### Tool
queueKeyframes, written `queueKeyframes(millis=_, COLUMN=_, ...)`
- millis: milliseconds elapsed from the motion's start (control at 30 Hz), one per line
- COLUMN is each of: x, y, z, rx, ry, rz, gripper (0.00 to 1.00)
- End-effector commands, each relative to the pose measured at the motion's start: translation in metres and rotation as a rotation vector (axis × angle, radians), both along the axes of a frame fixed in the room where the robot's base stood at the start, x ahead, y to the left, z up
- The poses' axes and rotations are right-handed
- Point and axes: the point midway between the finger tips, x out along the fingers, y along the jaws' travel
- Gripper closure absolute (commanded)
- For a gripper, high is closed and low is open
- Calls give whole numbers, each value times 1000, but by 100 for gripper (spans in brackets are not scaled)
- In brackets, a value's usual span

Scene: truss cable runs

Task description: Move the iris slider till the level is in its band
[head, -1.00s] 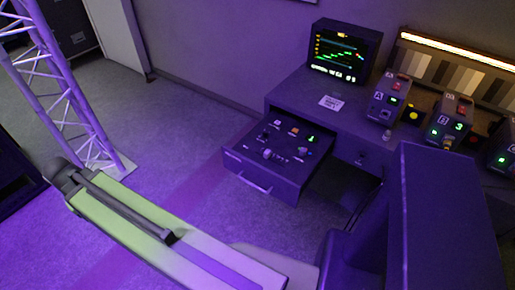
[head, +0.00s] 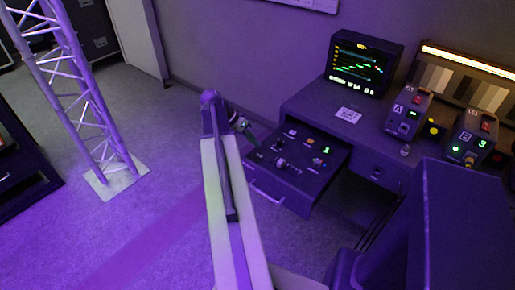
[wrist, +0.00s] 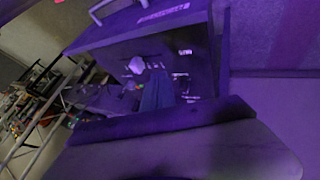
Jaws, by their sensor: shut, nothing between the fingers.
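The control panel (head: 318,172) is the top of a pulled-out drawer, with small knobs, coloured buttons and a lit green digit. I cannot tell which control is the iris slider. A monitor (head: 362,66) behind it shows a stepped green trace rising to the right, with coloured lines; its band is too small to read. My gripper (head: 249,137) is shut and empty, beside the panel's left rear edge in the head view. In the wrist view the panel (wrist: 185,62) is tilted, with a pale knob (wrist: 137,65) near the shut fingers (wrist: 157,94).
Several camera control boxes, A (head: 408,112) and B (head: 472,140) among them, stand on the desk right of the monitor. A lit grey-scale chart (head: 470,75) is behind them. A truss tower (head: 75,90) stands at left. Floor between tower and drawer is clear.

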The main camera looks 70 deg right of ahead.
Motion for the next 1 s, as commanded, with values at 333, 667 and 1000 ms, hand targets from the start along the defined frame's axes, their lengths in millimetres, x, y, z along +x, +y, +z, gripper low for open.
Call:
queueKeyframes(millis=333, x=-42, y=-17, z=-70, rx=1, ry=0, rz=0, gripper=100)
queueKeyframes(millis=667, x=-76, y=-6, z=-58, rx=2, ry=-1, rz=4, gripper=100)
queueKeyframes(millis=1000, x=-77, y=-6, z=-58, rx=2, ry=-1, rz=5, gripper=100)
